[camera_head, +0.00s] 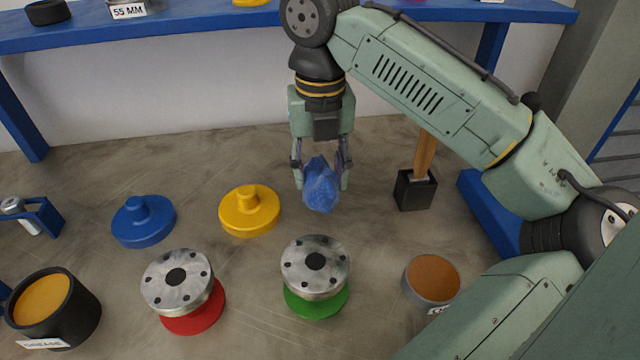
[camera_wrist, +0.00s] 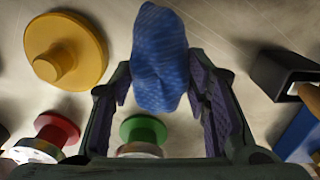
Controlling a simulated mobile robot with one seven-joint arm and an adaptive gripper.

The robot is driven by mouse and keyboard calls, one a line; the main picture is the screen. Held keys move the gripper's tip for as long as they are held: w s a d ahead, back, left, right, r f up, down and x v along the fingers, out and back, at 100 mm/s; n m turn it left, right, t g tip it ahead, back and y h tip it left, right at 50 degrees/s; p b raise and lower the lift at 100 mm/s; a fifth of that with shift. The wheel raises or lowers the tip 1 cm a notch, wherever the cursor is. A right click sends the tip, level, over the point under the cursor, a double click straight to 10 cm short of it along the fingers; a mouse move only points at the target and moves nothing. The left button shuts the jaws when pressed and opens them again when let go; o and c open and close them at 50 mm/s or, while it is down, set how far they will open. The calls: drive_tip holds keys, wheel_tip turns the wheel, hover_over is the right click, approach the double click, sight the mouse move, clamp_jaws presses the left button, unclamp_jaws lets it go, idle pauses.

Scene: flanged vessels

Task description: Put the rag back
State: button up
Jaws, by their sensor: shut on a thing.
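The rag (camera_head: 321,185) is a crumpled blue cloth. My gripper (camera_head: 321,172) is shut on it and points down, with the rag hanging between and below its fingers. In the wrist view the rag (camera_wrist: 160,58) sits between the two purple-padded fingers of my gripper (camera_wrist: 163,92). In the head view the rag is right of the yellow lid and behind the silver flange on the green base. Whether it touches the bench is hard to tell; it seems held above it.
A yellow lid (camera_head: 249,211) and blue lid (camera_head: 144,221) lie left. Silver flanges stand on red (camera_head: 193,310) and green (camera_head: 316,303) bases. A black holder (camera_head: 415,190) with a wooden handle, a brown-filled tub (camera_head: 432,279) and a grease pot (camera_head: 53,309) stand around. A blue shelf (camera_head: 200,30) runs behind.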

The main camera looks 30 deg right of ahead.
sight(320, 175)
drive_tip(key=shift+f, duration=1.85)
drive_tip(key=shift+f, duration=0.1)
drive_tip(key=o, duration=1.1)
wheel_tip(320, 175, up, 8)
drive_tip(key=shift+f, duration=0.1)
